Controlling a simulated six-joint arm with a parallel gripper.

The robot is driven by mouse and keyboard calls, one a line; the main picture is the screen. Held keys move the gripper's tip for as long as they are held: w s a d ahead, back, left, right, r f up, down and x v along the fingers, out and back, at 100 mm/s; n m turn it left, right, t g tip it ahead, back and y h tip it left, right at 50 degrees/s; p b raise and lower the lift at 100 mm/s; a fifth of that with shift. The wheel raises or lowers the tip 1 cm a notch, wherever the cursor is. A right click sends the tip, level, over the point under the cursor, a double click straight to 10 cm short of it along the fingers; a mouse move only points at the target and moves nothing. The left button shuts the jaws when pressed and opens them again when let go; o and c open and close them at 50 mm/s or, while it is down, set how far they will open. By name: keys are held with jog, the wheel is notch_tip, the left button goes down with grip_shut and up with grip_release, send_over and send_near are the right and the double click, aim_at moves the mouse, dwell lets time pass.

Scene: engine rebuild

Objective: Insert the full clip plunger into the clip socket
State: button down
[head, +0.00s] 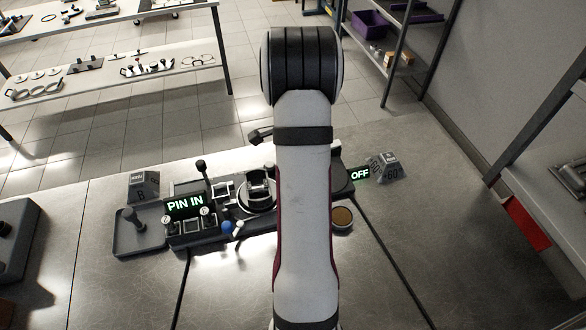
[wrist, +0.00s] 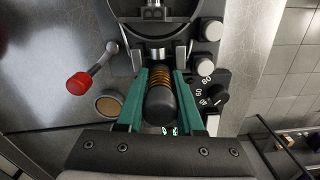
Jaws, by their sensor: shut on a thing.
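In the wrist view my gripper (wrist: 160,76) has two teal fingers shut on a plunger (wrist: 160,108). The plunger has a dark rounded end towards me and a copper-coloured spring between the fingers. Just beyond the fingertips is a short silver cylinder (wrist: 158,54), in line with the plunger, at the edge of a dark round fixture. I cannot tell whether it belongs to the plunger or the fixture, or whether they touch. I cannot identify the clip socket for certain. In the head view my arm hides the gripper and the plunger.
A lever with a red knob (wrist: 78,84) and a round tan disc (wrist: 110,106) lie left of the gripper in the wrist view. A numbered dial (wrist: 216,95) is close on the right. In the head view, a "PIN IN" sign (head: 185,205) and a dark tray (head: 142,242) stand left.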

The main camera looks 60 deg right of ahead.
jog(key=shift+r, duration=2.9)
jog(key=shift+f, duration=0.1)
jog(key=shift+f, duration=2.4)
jog(key=shift+f, duration=0.4)
jog(key=shift+r, duration=2.9)
jog(key=shift+f, duration=0.1)
jog(key=shift+f, duration=2.4)
